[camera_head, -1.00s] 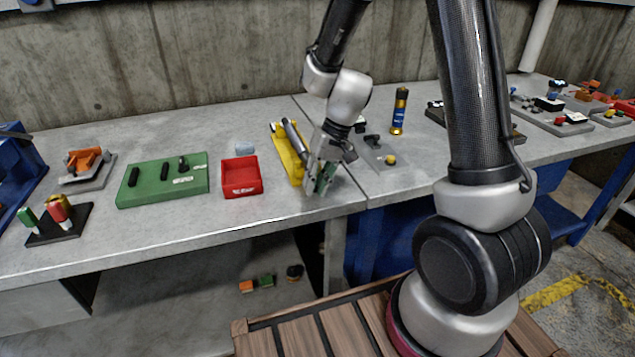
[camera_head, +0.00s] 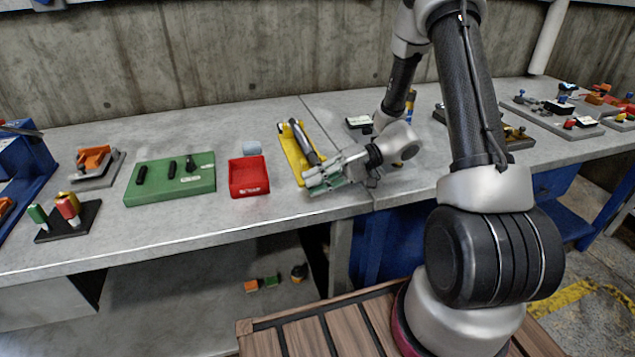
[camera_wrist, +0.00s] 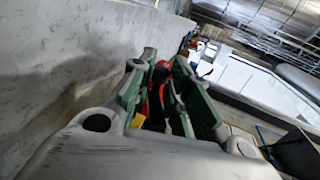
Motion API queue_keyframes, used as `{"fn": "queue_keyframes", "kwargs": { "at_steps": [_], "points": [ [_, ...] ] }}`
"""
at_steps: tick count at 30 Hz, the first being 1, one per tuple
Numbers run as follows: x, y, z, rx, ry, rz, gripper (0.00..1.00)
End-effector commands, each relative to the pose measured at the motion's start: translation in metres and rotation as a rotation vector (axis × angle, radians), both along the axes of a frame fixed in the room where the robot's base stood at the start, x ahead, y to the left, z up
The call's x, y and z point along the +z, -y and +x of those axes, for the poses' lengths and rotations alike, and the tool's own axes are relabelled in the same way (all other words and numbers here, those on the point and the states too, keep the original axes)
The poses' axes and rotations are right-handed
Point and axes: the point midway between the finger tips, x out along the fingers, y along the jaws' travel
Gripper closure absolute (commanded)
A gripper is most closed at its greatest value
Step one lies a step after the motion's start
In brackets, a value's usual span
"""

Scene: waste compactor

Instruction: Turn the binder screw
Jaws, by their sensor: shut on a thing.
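A yellow fixture with a long grey cylinder (camera_head: 297,146) lies on the grey workbench, left of my arm. My gripper (camera_head: 313,181) lies low and nearly level, pointing left at the fixture's near end. Its jaws are shut on a small part there, which I take to be the binder screw. The fingers and their green pads hide that part in the head view. In the wrist view my gripper (camera_wrist: 162,75) shows both green-padded fingers with dark and red shapes between or beyond them. I cannot tell the screw's outline or angle.
A red bin (camera_head: 248,178) stands just left of the fixture. A green block with black handles (camera_head: 170,180) is farther left. A small black and white block (camera_head: 359,122) lies behind my wrist. The bench's front edge (camera_head: 250,232) is close below my gripper.

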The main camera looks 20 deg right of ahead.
Motion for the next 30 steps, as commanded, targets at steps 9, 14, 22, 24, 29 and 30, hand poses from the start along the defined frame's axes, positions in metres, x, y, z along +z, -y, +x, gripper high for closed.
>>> {"fn": "queue_keyframes", "kwargs": {
  "at_steps": [9,14,22,24,29,30],
  "points": [
    [0.0028,-0.0022,-0.0017,0.004,-0.004,0.172,1.0],
    [0.004,-0.0026,-0.0021,0.005,-0.004,0.213,1.0],
    [0.0045,-0.0027,-0.0027,0.007,-0.005,0.231,1.0],
    [0.0045,-0.0027,-0.0028,0.007,-0.005,0.231,1.0],
    [0.0044,-0.0028,-0.003,0.007,-0.006,0.231,1.0],
    [0.0044,-0.0028,-0.003,0.007,-0.006,0.231,0.79]
  ]
}}
